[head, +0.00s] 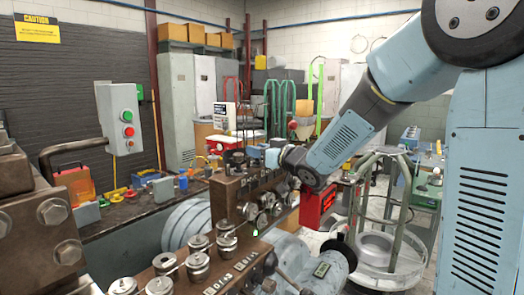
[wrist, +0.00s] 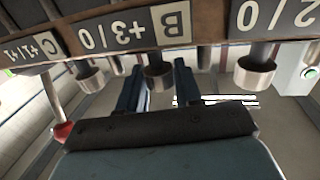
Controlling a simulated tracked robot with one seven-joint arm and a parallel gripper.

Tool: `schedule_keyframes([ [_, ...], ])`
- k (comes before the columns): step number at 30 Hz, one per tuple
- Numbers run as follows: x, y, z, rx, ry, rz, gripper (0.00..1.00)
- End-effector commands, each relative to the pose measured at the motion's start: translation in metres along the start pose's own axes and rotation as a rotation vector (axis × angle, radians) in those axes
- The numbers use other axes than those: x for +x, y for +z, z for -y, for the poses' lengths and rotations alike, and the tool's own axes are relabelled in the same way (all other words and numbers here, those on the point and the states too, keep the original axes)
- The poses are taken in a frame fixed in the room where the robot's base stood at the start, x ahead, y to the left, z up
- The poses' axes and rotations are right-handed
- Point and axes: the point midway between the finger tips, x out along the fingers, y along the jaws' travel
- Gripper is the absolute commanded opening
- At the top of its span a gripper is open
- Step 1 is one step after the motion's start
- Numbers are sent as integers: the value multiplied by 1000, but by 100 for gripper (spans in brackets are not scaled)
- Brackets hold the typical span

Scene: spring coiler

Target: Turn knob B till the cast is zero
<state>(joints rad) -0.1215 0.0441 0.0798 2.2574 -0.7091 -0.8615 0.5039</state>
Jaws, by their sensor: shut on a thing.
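Knob B (wrist: 157,75) is a short metal cylinder under a plate (wrist: 158,27) marked B, with what looks like +3 and 0, upside down in the wrist view. My gripper (wrist: 157,84) has one dark finger on each side of this knob and is shut on it. In the head view my gripper (head: 291,160) reaches the brown coiler block (head: 227,200) from the right; the fingers and knob B are hidden there. A red box (head: 317,208) with a dark panel hangs below my wrist; I cannot read a cast value on it.
Another knob (wrist: 255,73) stands right of knob B, and one by the C plate (wrist: 90,74) stands left. A red-tipped lever (wrist: 62,130) is close to my gripper's left side. Several rollers (head: 197,265) fill the front. A wire stand (head: 385,230) is at right.

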Motion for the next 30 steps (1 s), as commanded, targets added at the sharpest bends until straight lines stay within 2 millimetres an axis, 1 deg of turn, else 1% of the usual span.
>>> schedule_keyframes([
  [1,2,-2,-2,0,2,-5,4],
  [5,4,-3,-1,-1,-26,-5,6],
  [11,5,-3,-1,-1,-117,-6,6],
  [30,5,-2,1,-2,-612,-4,6],
])
